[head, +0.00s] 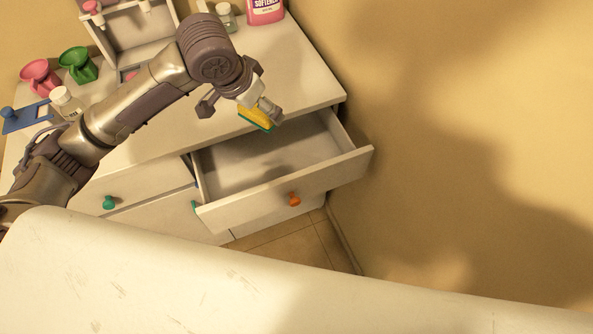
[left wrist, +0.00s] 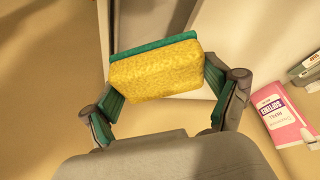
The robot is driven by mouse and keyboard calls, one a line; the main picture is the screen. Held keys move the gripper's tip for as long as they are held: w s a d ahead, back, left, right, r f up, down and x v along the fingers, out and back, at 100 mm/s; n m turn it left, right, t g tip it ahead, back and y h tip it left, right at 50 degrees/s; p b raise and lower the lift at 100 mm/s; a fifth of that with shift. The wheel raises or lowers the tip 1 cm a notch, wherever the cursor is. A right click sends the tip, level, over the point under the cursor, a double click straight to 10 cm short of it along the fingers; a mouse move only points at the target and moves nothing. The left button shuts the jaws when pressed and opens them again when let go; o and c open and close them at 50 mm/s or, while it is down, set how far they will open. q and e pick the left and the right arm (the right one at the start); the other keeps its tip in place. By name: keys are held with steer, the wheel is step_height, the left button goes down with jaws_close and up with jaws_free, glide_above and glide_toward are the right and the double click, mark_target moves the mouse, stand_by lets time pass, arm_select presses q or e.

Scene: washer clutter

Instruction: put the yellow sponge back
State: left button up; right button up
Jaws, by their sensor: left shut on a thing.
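The yellow sponge (left wrist: 155,77) has a green scouring layer and is held between the fingers of my left gripper (left wrist: 165,100). In the head view the sponge (head: 255,118) hangs from my left gripper (head: 262,108), at the back edge of the open drawer (head: 345,164). The drawer is pulled out of the white cabinet and has an orange knob (head: 294,199). Its visible inside looks empty, with a shadow on its floor. The sponge is apart from the drawer floor. My right gripper is not in view.
A wall (head: 450,150) bounds the right side.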

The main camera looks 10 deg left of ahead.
arm_select(q)
steer(key=shift+m+h, duration=0.4)
steer(key=shift+m, duration=0.5)
steer(key=x, duration=0.4)
steer(key=shift+s+b, duration=0.1)
steer(key=shift+b, duration=0.3)
step_height(320, 180, down, 6)
steer(key=w+m+g+h+b, duration=0.1)
steer(key=m+b, duration=0.1)
steer(key=m, duration=0.2)
glide_above(281, 170)
steer(key=s+a, duration=0.1)
step_height(281, 170, down, 7)
step_height(281, 170, down, 6)
steer(key=shift+w+f+p, duration=0.1)
steer(key=shift+f+p, duration=0.1)
steer(key=shift+p, duration=0.25)
steer(key=shift+f+g, duration=0.25)
steer(key=shift+g, duration=0.05)
step_height(281, 170, down, 3)
steer(key=shift+f, duration=0.4)
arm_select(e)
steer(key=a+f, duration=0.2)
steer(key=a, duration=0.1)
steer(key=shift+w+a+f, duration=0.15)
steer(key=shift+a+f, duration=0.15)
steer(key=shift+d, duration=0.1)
